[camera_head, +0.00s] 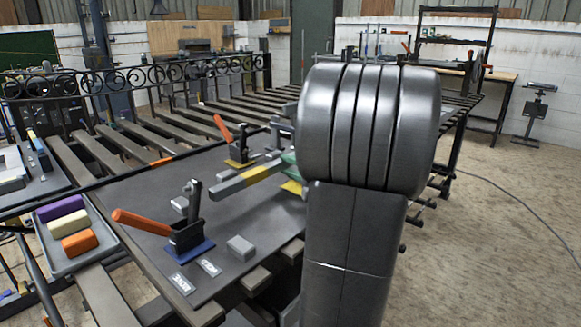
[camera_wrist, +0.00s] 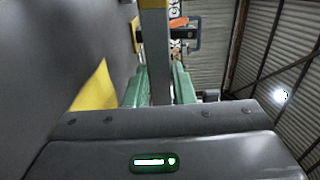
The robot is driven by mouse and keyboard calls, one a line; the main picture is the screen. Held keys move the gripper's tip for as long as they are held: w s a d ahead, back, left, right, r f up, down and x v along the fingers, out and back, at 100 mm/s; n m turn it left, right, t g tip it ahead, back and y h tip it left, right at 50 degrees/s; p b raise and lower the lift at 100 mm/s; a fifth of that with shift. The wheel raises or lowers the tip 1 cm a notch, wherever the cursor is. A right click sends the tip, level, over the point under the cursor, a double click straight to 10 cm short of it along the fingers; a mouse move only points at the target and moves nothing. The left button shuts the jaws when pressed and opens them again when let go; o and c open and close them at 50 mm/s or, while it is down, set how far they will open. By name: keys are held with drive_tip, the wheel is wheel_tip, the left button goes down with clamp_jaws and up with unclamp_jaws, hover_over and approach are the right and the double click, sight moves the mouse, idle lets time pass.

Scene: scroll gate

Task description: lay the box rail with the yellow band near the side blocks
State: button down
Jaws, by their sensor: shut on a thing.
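The grey box rail with the yellow band (camera_head: 227,190) is held over the dark plate (camera_head: 150,191), its near end pointing left. In the wrist view the rail (camera_wrist: 157,55) runs between the green fingertips of my gripper (camera_wrist: 160,88), which is shut on it. In the head view my arm hides most of the gripper and the rail's far end. A small grey block (camera_head: 240,247) sits on the plate's near part, and another (camera_head: 180,205) is beside the near clamp. The height of the rail above the plate is hard to tell.
An orange-handled clamp on a blue base (camera_head: 187,238) stands left of the rail; another on a yellow base (camera_head: 238,150) stands behind it. A tray (camera_head: 76,262) with purple, cream and orange blocks is at the left.

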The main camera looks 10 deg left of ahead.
drive_tip(key=c, duration=1.1)
unclamp_jaws()
drive_tip(key=shift+c, duration=0.2)
drive_tip(key=p+v, duration=0.1)
drive_tip(key=v, duration=1.2)
drive_tip(key=shift+s+d, duration=0.2)
drive_tip(key=shift+d, duration=0.15)
drive_tip(key=x, duration=0.5)
drive_tip(key=shift+a, duration=0.2)
drive_tip(key=shift+w+a, duration=0.25)
drive_tip(key=shift+a, duration=0.05)
drive_tip(key=shift+r, duration=0.15)
drive_tip(key=shift+r, duration=0.1)
